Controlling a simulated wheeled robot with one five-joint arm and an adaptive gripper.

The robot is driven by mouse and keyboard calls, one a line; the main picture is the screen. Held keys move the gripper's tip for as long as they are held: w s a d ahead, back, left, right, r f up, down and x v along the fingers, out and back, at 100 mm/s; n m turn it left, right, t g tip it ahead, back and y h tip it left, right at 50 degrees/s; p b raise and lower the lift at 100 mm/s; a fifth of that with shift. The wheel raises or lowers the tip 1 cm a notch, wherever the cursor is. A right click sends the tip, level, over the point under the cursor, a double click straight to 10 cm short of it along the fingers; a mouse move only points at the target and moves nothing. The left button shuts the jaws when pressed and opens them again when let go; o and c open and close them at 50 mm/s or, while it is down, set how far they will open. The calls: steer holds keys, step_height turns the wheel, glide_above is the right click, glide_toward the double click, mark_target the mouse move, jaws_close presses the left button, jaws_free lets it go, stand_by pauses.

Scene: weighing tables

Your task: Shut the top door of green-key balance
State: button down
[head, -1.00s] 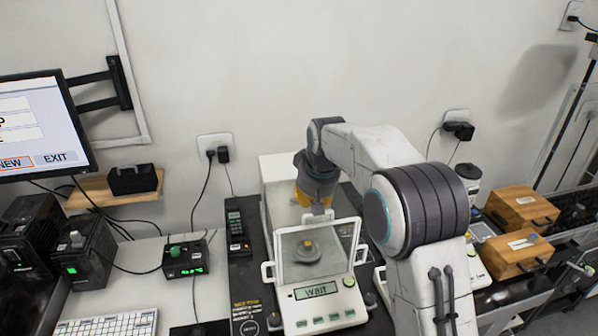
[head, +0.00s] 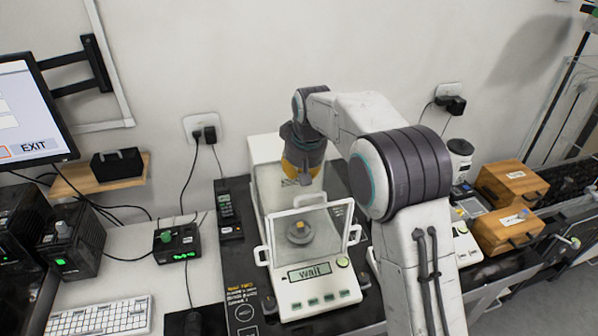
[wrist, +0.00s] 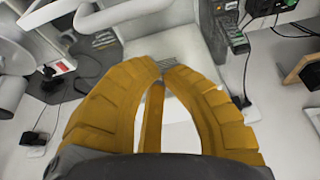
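The green-key balance (head: 318,299) stands on the dark table in the head view. Its display reads "wait", and a small weight (head: 300,230) sits on the pan behind the clear front pane. A pale loop handle (head: 310,200) shows at the upper front edge of its glass case. I cannot tell how far the top door is open, as my gripper and arm cover part of the top. My gripper (head: 304,182) points down above the case, just behind the loop handle. In the wrist view its yellow fingers (wrist: 166,69) converge with tips almost together; I see nothing held.
A second balance (head: 462,245) stands right of my arm, partly hidden. Wooden boxes (head: 508,232) lie farther right. A black control box with green lights (head: 177,242), a keyboard (head: 98,316) and a monitor (head: 32,110) are left. The wall is close behind.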

mark_target(308, 197)
steer(key=shift+w+r, duration=0.15)
steer(key=shift+r, duration=0.3)
steer(key=a+b+v, duration=0.1)
steer(key=v, duration=0.8)
steer(key=shift+g, duration=0.5)
steer(key=s+f, duration=0.1)
steer(key=f, duration=0.1)
steer(key=s+d+f, duration=0.1)
steer(key=f, duration=0.2)
steer(key=s+f, duration=0.1)
steer(key=f, duration=0.1)
steer(key=shift+s+d+f, duration=0.3)
steer(key=shift+d, duration=0.05)
steer(key=s+d+f+m+g, duration=0.1)
steer(key=s+d, duration=0.3)
steer(key=s, duration=1)
steer(key=s+d+f, duration=0.2)
steer(key=s+d, duration=0.3)
steer(key=s, duration=0.9)
steer(key=shift+s+d+r+m+t+h, duration=0.2)
steer(key=shift+s+d+r+t, duration=0.15)
steer(key=shift+r+t, duration=0.25)
steer(key=shift+s+d+r+m+t+h, duration=0.15)
steer(key=shift+s+d+r+t, duration=0.25)
steer(key=shift+r, duration=0.45)
steer(key=shift+s+d+r+m+t+h, duration=0.1)
steer(key=shift+s+d+r+m+t, duration=0.2)
steer(key=shift+r+t, duration=0.3)
